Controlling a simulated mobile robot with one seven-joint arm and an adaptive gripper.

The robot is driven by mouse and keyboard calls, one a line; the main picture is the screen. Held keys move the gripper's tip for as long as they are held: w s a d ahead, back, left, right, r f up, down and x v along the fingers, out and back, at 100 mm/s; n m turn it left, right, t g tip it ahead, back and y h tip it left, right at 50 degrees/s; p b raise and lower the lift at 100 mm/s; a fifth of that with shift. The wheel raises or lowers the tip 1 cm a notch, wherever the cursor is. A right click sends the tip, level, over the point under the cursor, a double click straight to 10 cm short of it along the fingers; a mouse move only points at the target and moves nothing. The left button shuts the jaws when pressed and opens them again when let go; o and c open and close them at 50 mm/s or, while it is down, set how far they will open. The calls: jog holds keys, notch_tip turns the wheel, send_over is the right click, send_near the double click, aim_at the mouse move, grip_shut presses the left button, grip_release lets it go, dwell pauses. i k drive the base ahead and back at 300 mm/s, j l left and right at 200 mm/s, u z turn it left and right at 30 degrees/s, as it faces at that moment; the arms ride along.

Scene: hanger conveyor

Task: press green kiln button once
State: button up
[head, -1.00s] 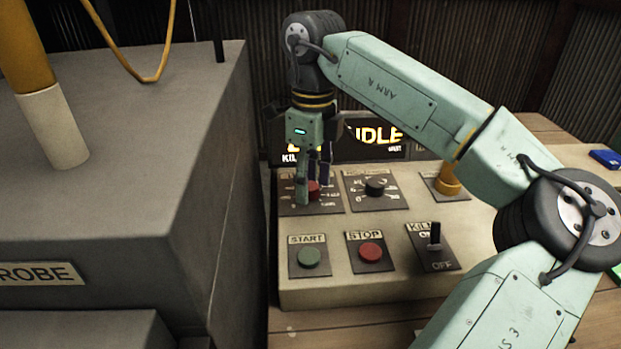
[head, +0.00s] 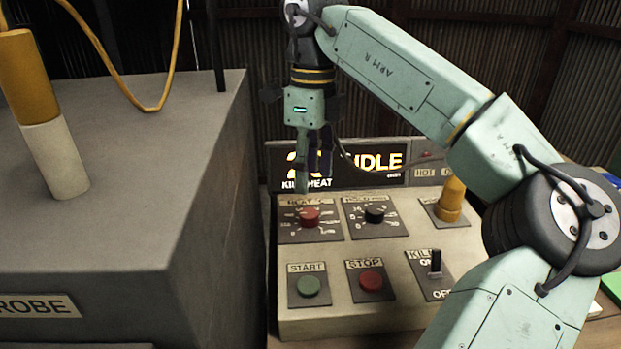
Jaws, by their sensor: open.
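The green START button (head: 309,287) sits on a dark plate at the lower left of the sloped control panel (head: 335,275). The red STOP button (head: 371,281) is just to its right. My gripper (head: 314,188) points down above the upper left of the panel, near the red heat knob (head: 309,217). It is open and empty. It appears apart from the knob and is well behind the green button in the picture. No part of my arm covers the green button.
A black knob (head: 375,215), a KILN toggle switch (head: 436,263) and an amber lamp (head: 452,197) are also on the panel. The display (head: 375,163) behind reads IDLE. A large grey block (head: 120,200) stands close at the left.

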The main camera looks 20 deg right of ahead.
aim_at(308, 287)
jog(key=k, duration=1.5)
